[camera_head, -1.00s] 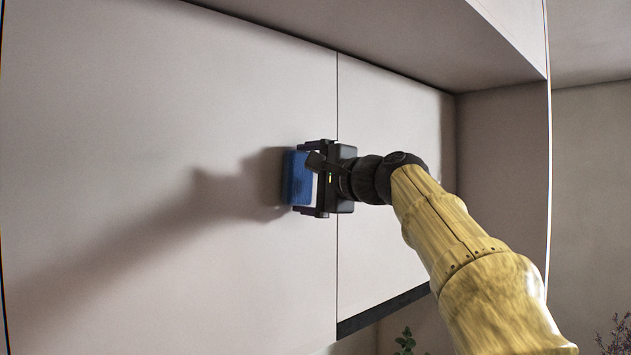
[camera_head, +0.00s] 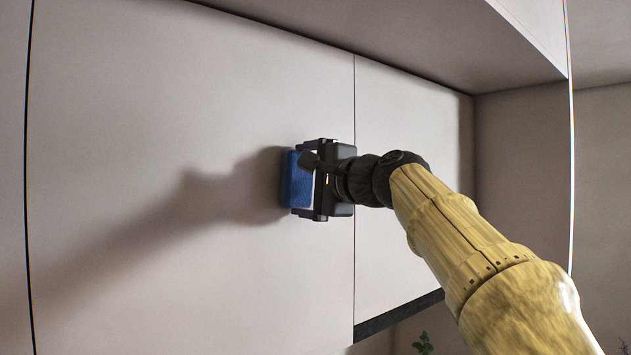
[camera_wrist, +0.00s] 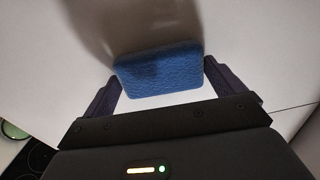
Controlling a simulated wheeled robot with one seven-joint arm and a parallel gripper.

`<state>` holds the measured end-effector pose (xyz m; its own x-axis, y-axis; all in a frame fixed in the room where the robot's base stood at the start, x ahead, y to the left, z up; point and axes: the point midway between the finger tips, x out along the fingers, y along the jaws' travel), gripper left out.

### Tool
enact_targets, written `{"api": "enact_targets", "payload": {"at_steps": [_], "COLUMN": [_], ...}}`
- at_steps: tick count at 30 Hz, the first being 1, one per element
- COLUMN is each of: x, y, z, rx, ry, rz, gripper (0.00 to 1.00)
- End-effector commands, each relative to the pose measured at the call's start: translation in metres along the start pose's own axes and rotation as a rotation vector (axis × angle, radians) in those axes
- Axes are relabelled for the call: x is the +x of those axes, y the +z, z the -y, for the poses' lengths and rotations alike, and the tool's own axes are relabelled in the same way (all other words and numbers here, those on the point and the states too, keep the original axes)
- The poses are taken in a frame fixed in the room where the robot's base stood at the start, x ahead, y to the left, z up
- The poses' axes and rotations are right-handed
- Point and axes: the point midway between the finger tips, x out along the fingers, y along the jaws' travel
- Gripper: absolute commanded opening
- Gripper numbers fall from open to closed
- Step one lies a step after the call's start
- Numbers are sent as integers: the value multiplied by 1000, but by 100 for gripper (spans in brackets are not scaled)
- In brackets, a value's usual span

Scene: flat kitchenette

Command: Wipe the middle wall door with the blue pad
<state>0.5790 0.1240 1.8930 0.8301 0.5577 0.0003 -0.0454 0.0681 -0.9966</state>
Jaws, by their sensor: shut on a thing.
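The blue pad (camera_head: 297,180) is in my gripper (camera_head: 307,181), close against the pale middle wall door (camera_head: 150,120). In the wrist view, the pad (camera_wrist: 160,72) sits between the two dark fingers of my gripper (camera_wrist: 160,80), with the pale door surface behind it. The fingers are shut on the pad's ends. The pad is near the right side of the door, left of the seam. Whether its face fully touches the door is hard to tell.
Another pale door (camera_head: 410,180) lies right of the seam, ending at a side panel (camera_head: 520,180). An overhanging panel (camera_head: 420,40) is above. A plant (camera_head: 423,343) shows below. A dark hob (camera_wrist: 30,160) shows at the wrist view's lower left.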

Motion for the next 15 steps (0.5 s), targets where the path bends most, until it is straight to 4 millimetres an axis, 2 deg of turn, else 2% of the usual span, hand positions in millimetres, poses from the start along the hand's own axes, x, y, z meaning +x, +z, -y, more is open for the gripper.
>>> {"api": "enact_targets", "payload": {"at_steps": [5,15], "x": [2,2], "y": [13,14], "z": [-2,-2], "rx": [1,1], "ry": [2,1], "rz": [5,4], "gripper": [76,76]}}
